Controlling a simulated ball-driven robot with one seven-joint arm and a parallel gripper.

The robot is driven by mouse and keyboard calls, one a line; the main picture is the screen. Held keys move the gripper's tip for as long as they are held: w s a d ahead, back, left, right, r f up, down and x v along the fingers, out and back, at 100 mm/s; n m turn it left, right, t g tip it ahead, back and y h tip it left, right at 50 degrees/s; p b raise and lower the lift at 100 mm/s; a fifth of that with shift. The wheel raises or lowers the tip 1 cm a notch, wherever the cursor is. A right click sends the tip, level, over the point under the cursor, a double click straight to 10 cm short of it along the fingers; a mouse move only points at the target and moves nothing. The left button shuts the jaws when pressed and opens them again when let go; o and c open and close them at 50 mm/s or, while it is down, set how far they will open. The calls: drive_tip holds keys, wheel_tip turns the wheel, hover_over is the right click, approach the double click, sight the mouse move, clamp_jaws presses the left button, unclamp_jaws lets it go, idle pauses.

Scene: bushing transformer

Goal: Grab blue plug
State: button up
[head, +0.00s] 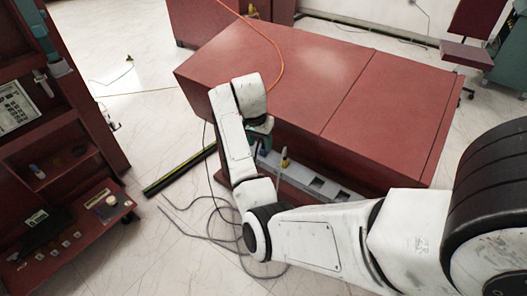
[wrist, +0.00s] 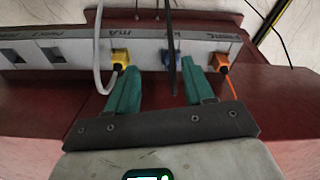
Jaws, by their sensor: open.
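In the wrist view the blue plug (wrist: 168,60) sits in a grey socket panel (wrist: 65,52), partly hidden by its dark cable, which runs down from it between my fingers. My gripper (wrist: 160,67) is open, with its two green fingers pointing at the panel. The left fingertip is left of the blue plug, close to a yellow plug (wrist: 120,57). The right fingertip lies between the blue plug and an orange plug (wrist: 221,63). The fingers appear apart from the blue plug. In the head view my gripper (head: 262,128) is beside the red cabinet's front, partly hidden by my arm.
A red cabinet (head: 320,70) stands around the socket panel (head: 325,187). The yellow plug has a grey cable and the orange plug an orange one. Loose cables (head: 205,222) lie on the floor.

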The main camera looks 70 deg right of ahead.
wheel_tip(320, 180, up, 3)
drive_tip(key=w+d+m, duration=0.2)
drive_tip(key=d, duration=0.1)
hover_over(263, 148)
drive_tip(key=a, duration=0.1)
drive_tip(key=shift+m+y, duration=0.3)
drive_tip(key=shift+y, duration=0.1)
drive_tip(key=f, duration=0.5)
drive_tip(key=shift+w+a, duration=0.2)
drive_tip(key=shift+w, duration=0.1)
drive_tip(key=shift+s+d+f+p, duration=0.1)
drive_tip(key=shift+d+f, duration=0.1)
drive_tip(key=shift+f, duration=0.65)
drive_tip(key=shift+s+d+f+p, duration=0.1)
drive_tip(key=shift+d+f, duration=0.15)
drive_tip(key=shift+f, duration=0.6)
drive_tip(key=shift+s+d+f+p, duration=0.1)
drive_tip(key=shift+d+f, duration=0.1)
drive_tip(key=shift+f, duration=0.65)
clamp_jaws()
